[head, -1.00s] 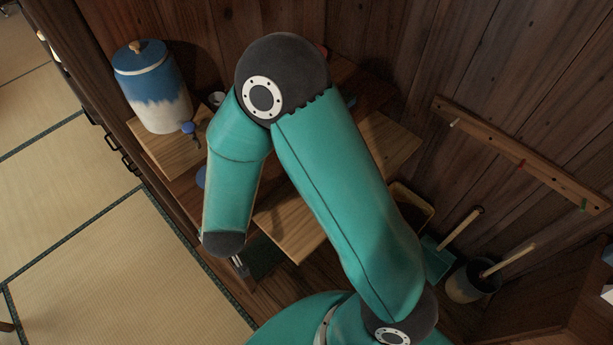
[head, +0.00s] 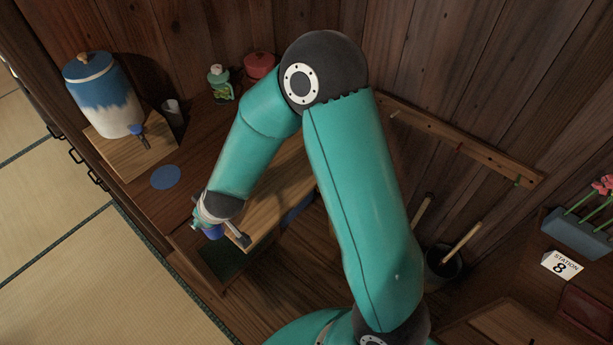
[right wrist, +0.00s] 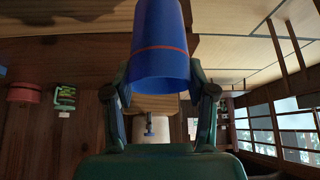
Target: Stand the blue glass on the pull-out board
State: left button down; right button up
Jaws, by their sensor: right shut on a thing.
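The blue glass (head: 212,231) is in my right gripper (head: 226,226), at the front edge of the light wooden pull-out board (head: 283,188) in the head view. In the right wrist view the glass (right wrist: 160,45) has a thin red band and sits between the two fingers of my right gripper (right wrist: 160,92), which are shut on it. My forearm hides part of the board. In the head view I cannot tell whether the glass is over the board or just off its edge. My left gripper is in neither view.
A blue and white dispenser (head: 101,98) stands on a wooden stand at the left, beside a grey cup (head: 173,112). A blue disc (head: 166,177) lies on the counter. A green bottle (head: 220,83) and a red pot (head: 259,66) stand at the back. A bucket (head: 441,268) is at the right.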

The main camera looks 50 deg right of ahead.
aim_at(264, 189)
jog(key=k, duration=0.8)
jog(key=z, duration=0.35)
jog(key=i, duration=0.65)
jog(key=z, duration=0.5)
jog(key=i, duration=1)
jog(key=u, duration=0.55)
